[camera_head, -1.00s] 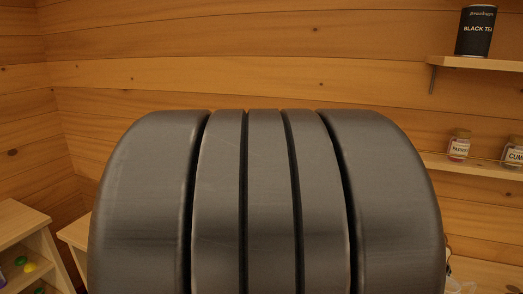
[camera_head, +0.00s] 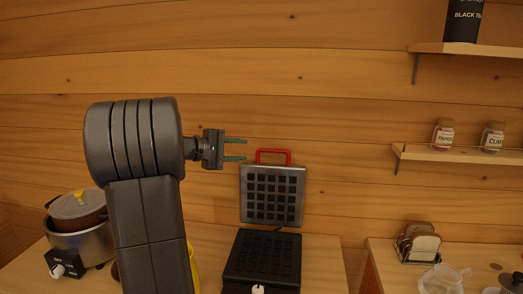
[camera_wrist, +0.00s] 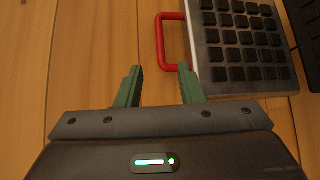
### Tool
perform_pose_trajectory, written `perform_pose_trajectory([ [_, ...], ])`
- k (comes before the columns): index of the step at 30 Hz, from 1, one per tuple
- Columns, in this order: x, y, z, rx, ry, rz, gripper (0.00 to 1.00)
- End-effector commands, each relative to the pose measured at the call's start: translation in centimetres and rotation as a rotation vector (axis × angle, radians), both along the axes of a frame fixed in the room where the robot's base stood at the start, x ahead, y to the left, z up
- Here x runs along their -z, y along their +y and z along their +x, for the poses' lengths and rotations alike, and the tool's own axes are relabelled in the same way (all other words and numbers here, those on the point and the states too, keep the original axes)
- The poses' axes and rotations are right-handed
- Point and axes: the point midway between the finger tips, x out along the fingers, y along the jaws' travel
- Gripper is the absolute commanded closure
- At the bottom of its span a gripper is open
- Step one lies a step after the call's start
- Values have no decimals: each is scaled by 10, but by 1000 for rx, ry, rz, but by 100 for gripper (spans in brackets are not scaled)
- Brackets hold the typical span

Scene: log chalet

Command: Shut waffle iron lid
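The waffle iron stands on the wooden counter with its lid (camera_head: 272,196) raised upright, gridded inner face showing. A red handle (camera_head: 273,152) is at the lid's top edge. The dark gridded base (camera_head: 262,262) lies below and in front of the lid. My gripper (camera_head: 236,150) is left of the handle, at about its height, with its green fingers apart and nothing between them. In the wrist view, the open fingers of my gripper (camera_wrist: 161,84) point toward the red handle (camera_wrist: 162,42), with the lid (camera_wrist: 240,45) at the upper right. The handle appears clear of the fingers.
A lidded pot cooker (camera_head: 80,240) stands left on the counter (camera_head: 213,240). A toast rack (camera_head: 418,243) and a clear container (camera_head: 441,280) are on the right counter. Wall shelves (camera_head: 455,153) hold jars at right. A yellow item is partly hidden behind my arm.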

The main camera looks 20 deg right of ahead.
Motion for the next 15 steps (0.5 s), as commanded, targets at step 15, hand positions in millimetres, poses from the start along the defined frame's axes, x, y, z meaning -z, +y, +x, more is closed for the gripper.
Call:
perform_pose_trajectory([
  [15,21,-91,15,1,1,3,66],
])
